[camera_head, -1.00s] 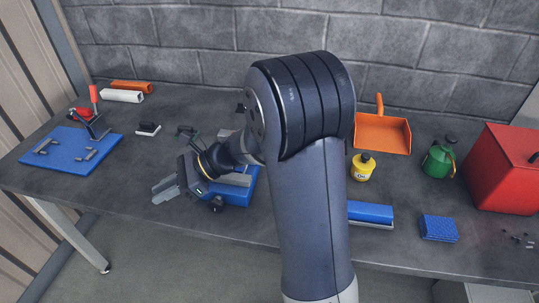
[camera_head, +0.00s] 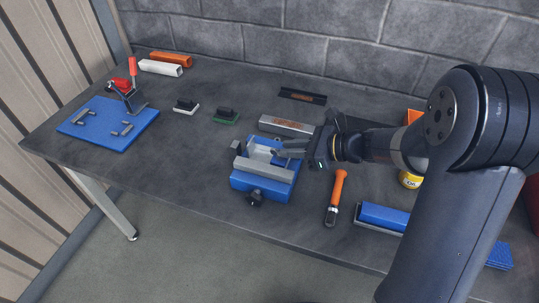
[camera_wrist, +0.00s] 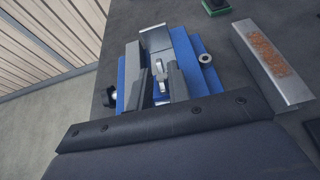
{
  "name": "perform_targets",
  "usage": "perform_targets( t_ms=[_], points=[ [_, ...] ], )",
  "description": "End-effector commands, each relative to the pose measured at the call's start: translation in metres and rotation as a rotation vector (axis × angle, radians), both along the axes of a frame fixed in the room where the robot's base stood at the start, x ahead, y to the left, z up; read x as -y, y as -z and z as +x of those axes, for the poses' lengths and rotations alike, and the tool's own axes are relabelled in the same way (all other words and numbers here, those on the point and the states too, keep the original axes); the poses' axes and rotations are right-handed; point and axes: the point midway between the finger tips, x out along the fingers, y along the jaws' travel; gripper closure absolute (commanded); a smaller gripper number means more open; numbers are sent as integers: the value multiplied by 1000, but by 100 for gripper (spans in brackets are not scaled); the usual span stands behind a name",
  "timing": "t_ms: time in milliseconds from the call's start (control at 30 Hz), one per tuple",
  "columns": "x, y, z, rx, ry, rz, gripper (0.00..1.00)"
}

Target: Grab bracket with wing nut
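A blue vise-like fixture (camera_head: 243,184) with a grey jaw bar (camera_head: 262,168) and a dark knob (camera_head: 255,197) stands near the table's front edge. It also shows in the wrist view (camera_wrist: 196,44). A small silver part (camera_wrist: 160,76) lies in it, with a bright metal plate (camera_wrist: 155,39) beyond. I cannot clearly make out a wing nut or tell whether the silver part is the bracket. My gripper (camera_head: 276,149) reaches over the fixture from the right, fingers pointing left. In the wrist view its fingers (camera_wrist: 160,67) are apart, either side of the silver part, with no visible contact.
An orange-handled tool (camera_head: 337,193) lies right of the fixture. Behind are a grey bar with a rusty patch (camera_head: 287,126), a green-based block (camera_head: 226,117) and a white-based block (camera_head: 185,105). A blue board (camera_head: 108,125) with a red-handled clamp (camera_head: 132,70) is at left.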

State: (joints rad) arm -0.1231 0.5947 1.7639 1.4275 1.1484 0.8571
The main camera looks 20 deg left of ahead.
Motion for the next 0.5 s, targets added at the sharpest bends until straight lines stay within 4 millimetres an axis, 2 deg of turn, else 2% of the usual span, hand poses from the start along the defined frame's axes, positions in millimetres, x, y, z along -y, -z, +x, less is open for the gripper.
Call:
perform_targets(
  t_ms=[167,400,500],
  points=[
    [-14,6,0,-1,-2,-1,82],
    [-45,20,2,-1,-3,0,82],
    [-51,23,3,0,0,-1,82]
  ],
)
